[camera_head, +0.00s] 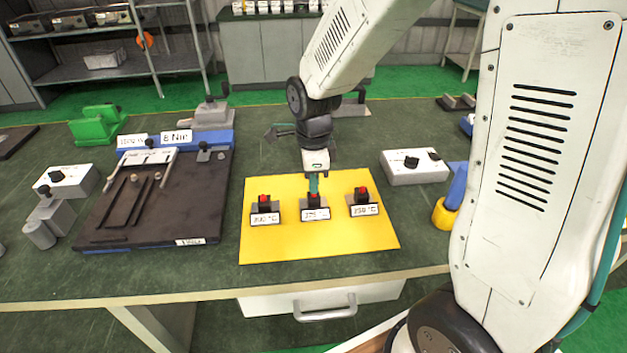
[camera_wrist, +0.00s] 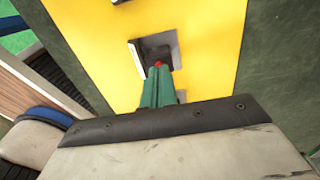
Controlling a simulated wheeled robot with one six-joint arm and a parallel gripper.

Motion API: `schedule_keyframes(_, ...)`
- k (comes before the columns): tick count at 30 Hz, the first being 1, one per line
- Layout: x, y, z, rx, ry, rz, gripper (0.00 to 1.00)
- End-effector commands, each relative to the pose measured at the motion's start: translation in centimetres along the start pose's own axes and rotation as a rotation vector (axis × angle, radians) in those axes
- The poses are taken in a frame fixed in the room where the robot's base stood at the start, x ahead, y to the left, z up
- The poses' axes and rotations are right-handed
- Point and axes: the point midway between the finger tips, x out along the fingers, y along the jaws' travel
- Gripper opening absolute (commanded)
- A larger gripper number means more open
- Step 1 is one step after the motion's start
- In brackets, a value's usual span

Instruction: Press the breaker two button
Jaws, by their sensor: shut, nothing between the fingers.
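Three black breaker units with red buttons stand in a row on a yellow board (camera_head: 320,237). The left breaker (camera_head: 264,208) has a white temperature label. The middle breaker (camera_head: 315,208) has a label that seems to read 375 °C. The right breaker (camera_head: 362,202) has a label that seems to read 350 °C. My gripper (camera_head: 313,190) is shut, with its green fingers at the middle breaker. In the wrist view my fingertips (camera_wrist: 159,72) are at the red button (camera_wrist: 158,64). Whether they touch it or press it down I cannot tell.
A dark plate with a blue back (camera_head: 190,200) lies left of the board. A white box with a black knob (camera_head: 415,172) stands to the right, near a yellow and blue item (camera_head: 446,214). The table's front edge (camera_head: 200,292) is close to the board.

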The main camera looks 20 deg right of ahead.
Motion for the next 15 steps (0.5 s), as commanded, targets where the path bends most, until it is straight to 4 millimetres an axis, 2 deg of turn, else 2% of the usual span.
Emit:
schedule_keyframes(3,0.3,0.0,0.0,0.000,0.001,0.001,0.00)
schedule_keyframes(8,2.0,0.1,0.0,0.000,0.001,0.004,0.00)
schedule_keyframes(15,2.4,0.2,-0.1,0.000,0.003,0.007,0.00)
